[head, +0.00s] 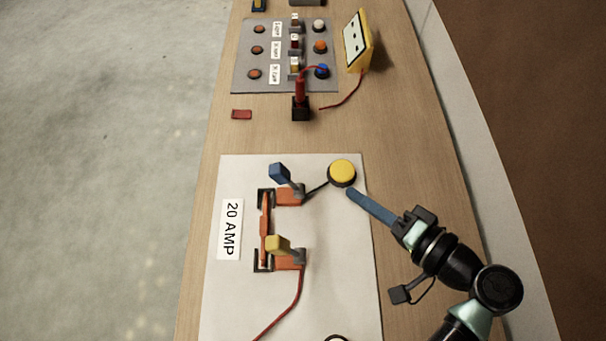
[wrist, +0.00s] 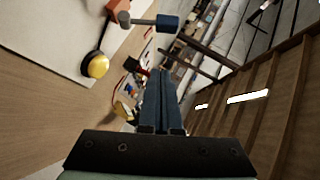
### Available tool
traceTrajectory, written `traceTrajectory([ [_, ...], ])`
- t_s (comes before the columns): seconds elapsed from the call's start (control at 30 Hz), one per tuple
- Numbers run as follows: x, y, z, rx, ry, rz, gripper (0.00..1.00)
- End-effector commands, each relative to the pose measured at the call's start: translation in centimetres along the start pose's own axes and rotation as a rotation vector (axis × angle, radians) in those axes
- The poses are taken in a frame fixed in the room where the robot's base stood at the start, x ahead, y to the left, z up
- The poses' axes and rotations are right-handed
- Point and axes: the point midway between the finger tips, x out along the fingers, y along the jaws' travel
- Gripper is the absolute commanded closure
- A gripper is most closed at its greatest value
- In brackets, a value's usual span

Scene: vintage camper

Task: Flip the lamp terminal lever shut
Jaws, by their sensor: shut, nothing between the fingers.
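A white board (head: 340,290) labelled 20 AMP carries two levers, one with a blue handle (head: 280,174) and one with a yellow handle (head: 278,244). Both handles stand raised on grey arms over orange terminals. A dark wire runs from the blue lever's terminal to a round yellow dome (head: 341,172), perhaps the lamp. The wrist view shows the blue handle (wrist: 168,23) and the dome (wrist: 96,65). My gripper (head: 350,193) is shut and empty, its long blue fingers just beside the dome and right of the blue lever, apart from that lever.
An orange fuse-like bar (head: 265,222) spans the black holders left of the levers. A grey switch panel (head: 243,75), a yellow meter (head: 358,42) and a red plug (head: 300,92) lie farther up the wooden counter (head: 420,180). A red wire runs off the board's bottom.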

Motion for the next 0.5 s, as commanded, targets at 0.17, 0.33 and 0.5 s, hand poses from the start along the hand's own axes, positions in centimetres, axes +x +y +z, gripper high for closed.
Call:
traceTrajectory([
  [0.17,2.9,-0.3,0.1,0.001,-0.007,-0.002,1.00],
  [0.33,6.7,-0.3,0.1,0.002,-0.006,-0.001,1.00],
  [0.5,9.8,-0.3,0.4,0.003,-0.005,0.001,1.00],
])
